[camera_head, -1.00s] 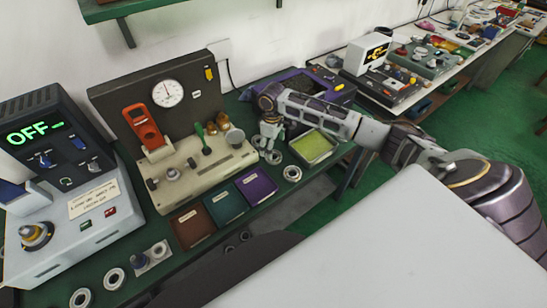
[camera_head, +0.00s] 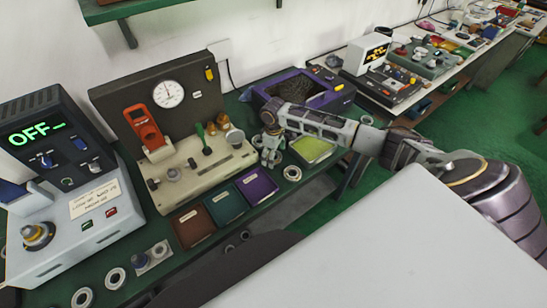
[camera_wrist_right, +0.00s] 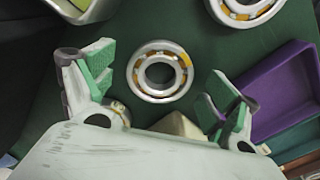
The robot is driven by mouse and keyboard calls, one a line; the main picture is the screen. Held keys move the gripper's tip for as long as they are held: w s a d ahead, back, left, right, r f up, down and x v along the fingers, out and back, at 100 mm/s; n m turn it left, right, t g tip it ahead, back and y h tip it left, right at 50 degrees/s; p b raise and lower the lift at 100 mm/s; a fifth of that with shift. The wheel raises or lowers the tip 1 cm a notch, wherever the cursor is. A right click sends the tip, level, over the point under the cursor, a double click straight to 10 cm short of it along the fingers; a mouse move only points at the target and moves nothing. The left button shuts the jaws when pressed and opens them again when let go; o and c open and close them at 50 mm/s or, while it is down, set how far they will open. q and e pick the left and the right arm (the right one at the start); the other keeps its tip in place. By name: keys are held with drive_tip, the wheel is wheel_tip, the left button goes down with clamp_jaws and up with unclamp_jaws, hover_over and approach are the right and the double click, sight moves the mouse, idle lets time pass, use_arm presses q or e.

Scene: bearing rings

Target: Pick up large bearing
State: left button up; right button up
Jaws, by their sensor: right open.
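A bearing ring (camera_wrist_right: 160,71) with an orange cage lies flat on the green bench, between my right gripper's fingertips in the right wrist view. My right gripper (camera_wrist_right: 159,91) is open, with its green-padded fingers on either side of the ring and apart from it. In the head view the right gripper (camera_head: 270,153) is low over the bench, partly hiding this ring. A second bearing ring (camera_wrist_right: 243,8) is cut off by the top edge of the wrist view; it also shows in the head view (camera_head: 292,173). My left gripper is not in view.
Brown (camera_head: 191,224), teal (camera_head: 226,205) and purple (camera_head: 257,184) trays lie left of the rings. A yellow-green tray (camera_head: 312,150) stands to the right. The gauge press (camera_head: 200,160) stands behind. More rings (camera_head: 115,279) lie at the front left.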

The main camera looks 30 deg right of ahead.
idle(0.3)
drive_tip(key=c, duration=1.4)
drive_tip(key=shift+o, duration=0.2)
drive_tip(key=shift+r, duration=0.15)
wheel_tip(320, 180, up, 10)
